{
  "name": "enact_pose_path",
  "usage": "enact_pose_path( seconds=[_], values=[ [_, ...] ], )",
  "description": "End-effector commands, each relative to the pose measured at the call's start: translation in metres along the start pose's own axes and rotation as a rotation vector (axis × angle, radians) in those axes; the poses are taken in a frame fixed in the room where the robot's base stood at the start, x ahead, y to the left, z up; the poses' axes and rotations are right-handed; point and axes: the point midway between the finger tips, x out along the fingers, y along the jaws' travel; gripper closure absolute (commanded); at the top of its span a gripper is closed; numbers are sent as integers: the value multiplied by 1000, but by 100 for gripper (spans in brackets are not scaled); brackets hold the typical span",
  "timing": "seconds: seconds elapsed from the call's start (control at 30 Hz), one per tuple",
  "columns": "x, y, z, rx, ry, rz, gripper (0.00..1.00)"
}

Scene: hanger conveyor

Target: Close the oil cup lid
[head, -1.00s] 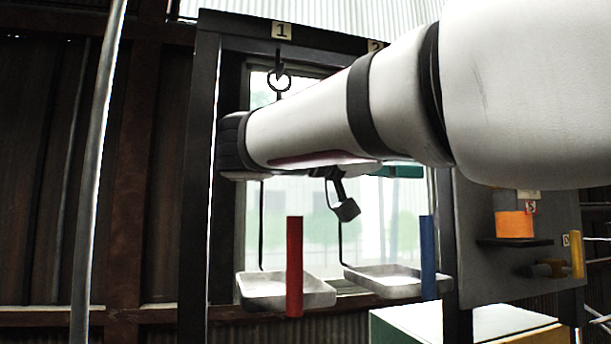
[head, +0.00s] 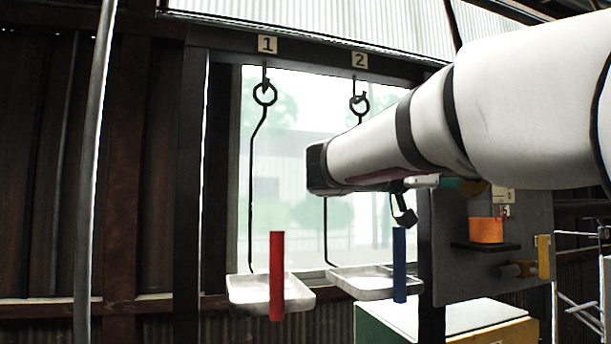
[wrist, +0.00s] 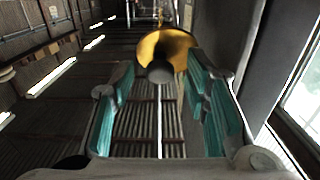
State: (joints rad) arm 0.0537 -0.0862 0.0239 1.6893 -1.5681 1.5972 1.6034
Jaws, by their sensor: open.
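The oil cup (head: 486,230) is an orange cup on a dark shelf of the grey panel, at right in the head view. A gold, rounded piece that looks like its lid (head: 476,187) shows above the cup, partly hidden by my arm. In the wrist view a gold dome (wrist: 176,42) with a dark round knob (wrist: 160,72) lies straight ahead, beyond or between my fingertips; I cannot tell which. My gripper (wrist: 160,85) is open, its teal fingers on either side of the knob with gaps. In the head view my gripper (head: 447,184) is mostly hidden.
Two white trays hang from hooks 1 and 2: the left tray (head: 248,290) and the right tray (head: 350,283). A red post (head: 277,276) and a blue post (head: 399,265) stand before them. A yellow handle (head: 543,257) juts from the panel (head: 455,230) below the cup.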

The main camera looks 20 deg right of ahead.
Motion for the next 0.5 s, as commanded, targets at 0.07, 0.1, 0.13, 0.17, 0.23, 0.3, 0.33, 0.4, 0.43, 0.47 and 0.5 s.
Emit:
enact_pose_path(
  seconds=[0.07,0.1,0.13,0.17,0.23,0.3,0.33,0.4,0.43,0.47,0.5],
  values=[
    [0,0,0,0,0,0,58],
    [0,0,0,0,0,0,58],
    [0,0,0,0,0,0,60],
    [0,0,0,0,0,1,67],
    [0,0,0,0,0,1,83],
    [0,0,0,0,0,1,98],
    [0,0,0,0,0,1,100],
    [0,0,0,0,0,0,100],
    [0,0,0,0,0,0,100],
    [0,0,0,0,-1,0,100],
    [0,0,0,0,-2,0,100]
  ],
)
